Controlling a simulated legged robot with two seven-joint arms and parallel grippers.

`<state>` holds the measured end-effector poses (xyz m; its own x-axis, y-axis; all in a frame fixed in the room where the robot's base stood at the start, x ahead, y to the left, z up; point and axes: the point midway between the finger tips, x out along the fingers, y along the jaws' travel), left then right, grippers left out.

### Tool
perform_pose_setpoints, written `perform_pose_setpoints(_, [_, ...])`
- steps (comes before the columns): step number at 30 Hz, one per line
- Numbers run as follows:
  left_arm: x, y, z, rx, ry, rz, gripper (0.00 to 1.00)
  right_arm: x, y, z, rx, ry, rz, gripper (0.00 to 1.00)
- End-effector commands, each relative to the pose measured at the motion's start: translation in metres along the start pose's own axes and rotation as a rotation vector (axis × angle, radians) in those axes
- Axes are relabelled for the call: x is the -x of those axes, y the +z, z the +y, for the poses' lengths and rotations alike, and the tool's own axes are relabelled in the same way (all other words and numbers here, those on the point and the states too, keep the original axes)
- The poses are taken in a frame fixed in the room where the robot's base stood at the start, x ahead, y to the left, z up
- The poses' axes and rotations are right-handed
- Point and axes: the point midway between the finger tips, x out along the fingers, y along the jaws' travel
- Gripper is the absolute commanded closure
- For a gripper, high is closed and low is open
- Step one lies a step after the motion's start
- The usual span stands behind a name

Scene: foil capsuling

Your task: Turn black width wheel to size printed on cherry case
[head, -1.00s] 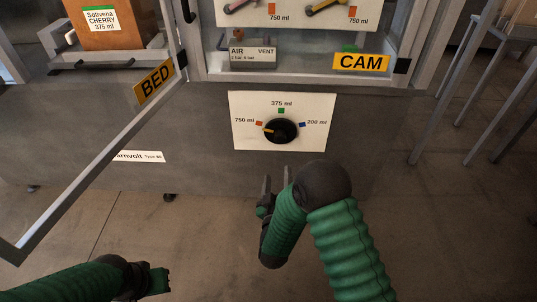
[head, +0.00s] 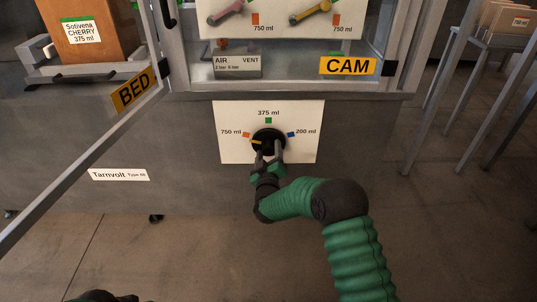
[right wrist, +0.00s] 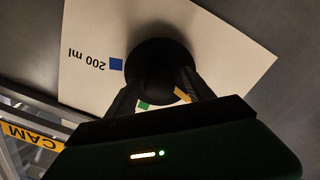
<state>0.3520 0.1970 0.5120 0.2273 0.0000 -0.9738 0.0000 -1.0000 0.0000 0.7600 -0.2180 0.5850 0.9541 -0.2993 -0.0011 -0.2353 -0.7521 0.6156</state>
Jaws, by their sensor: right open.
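The black width wheel (head: 268,138) sits on a white dial plate (head: 230,118) on the front of the machine. Its yellow mark points left to the orange 750 ml square; green 375 ml is at the top and blue 200 ml at the right. My right gripper (head: 267,154) is open, with its fingertips at the wheel's lower part, one towards each side. In the right wrist view the fingers reach to the wheel (right wrist: 158,62); contact cannot be told. The cherry case (head: 112,38), a brown box at upper left, has a label reading CHERRY 375 ml.
A framed door with a yellow BED sign (head: 134,89) stands open at left. A metal stand (head: 440,90) is at right. Floor below is clear.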

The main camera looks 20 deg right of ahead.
Motion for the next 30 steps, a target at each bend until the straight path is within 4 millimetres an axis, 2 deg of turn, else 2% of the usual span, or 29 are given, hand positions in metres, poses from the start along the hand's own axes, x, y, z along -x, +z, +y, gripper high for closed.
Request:
perform_pose_setpoints(2, [0.0004, -0.0001, 0.0, 0.0, 0.0, 0.0, 1.0, 0.0002, -0.0002, 0.0, 0.0, 0.0, 0.0, 0.39])
perform_pose_setpoints(16, [0.0003, -0.0001, 0.0, 0.0, 0.0, 0.0, 1.0, 0.0007, -0.0001, -0.0008, 0.0, -0.001, 0.0, 0.99])
perform_pose_setpoints(23, [0.0013, -0.0004, 0.0, 0.0, 0.0, 0.0, 1.0, 0.0009, -0.0004, -0.0012, -0.013, -0.003, 0.0, 1.0])
perform_pose_setpoints(30, [0.0068, -0.0017, 0.0, 0.0, 0.0, 0.0, 1.0, 0.0012, -0.0017, -0.0012, -0.101, -0.005, -0.001, 1.0])
